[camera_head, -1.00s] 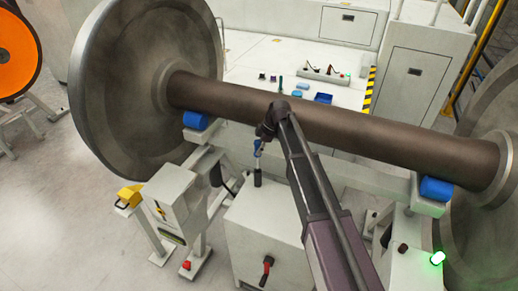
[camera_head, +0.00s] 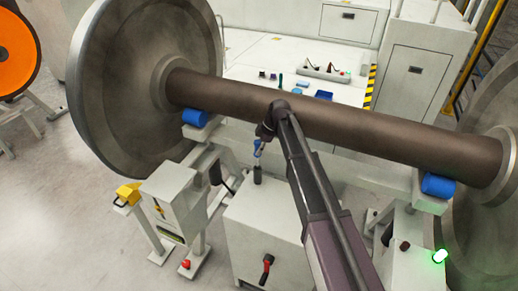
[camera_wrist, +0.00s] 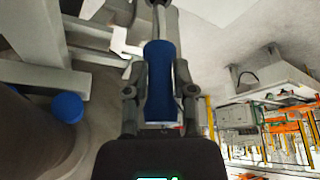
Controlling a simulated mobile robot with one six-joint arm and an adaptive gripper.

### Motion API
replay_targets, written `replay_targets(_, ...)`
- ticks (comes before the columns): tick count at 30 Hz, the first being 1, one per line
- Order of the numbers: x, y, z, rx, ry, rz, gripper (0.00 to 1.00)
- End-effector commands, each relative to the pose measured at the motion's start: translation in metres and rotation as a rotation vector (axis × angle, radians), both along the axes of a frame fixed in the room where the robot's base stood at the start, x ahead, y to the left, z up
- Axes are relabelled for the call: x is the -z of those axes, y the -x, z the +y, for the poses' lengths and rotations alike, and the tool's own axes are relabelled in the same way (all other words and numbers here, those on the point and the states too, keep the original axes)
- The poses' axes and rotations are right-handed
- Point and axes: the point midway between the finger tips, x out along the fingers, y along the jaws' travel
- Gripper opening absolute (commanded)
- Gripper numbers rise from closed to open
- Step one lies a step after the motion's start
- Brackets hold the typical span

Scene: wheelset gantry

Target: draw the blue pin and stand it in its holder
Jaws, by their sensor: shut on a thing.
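My gripper (camera_head: 262,138) hangs below the brown axle, over a white cabinet (camera_head: 245,215), at the middle of the head view. It is shut on the blue pin (camera_wrist: 160,75), which stands between the two fingers in the wrist view. In the head view the pin's blue part (camera_head: 257,148) is small and partly hidden by the gripper. A pale shank shows under it, above a short dark cylinder (camera_head: 257,175) on the cabinet top. I cannot tell whether the shank is inside that cylinder or only in line with it.
The wheelset axle (camera_head: 330,122) crosses close behind my arm, with blue supports (camera_head: 438,187) under it. A red-handled lever (camera_head: 266,268) is on the cabinet front. A yellow-topped white post (camera_head: 129,193) stands left. A green lamp (camera_head: 440,256) glows at right.

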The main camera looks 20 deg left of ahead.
Motion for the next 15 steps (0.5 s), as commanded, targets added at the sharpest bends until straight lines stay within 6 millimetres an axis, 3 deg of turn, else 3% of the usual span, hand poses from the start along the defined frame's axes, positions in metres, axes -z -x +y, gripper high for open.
replay_targets(15, 0.0100, 0.0000, 0.0001, 0.000, 0.000, 0.000, 0.00)
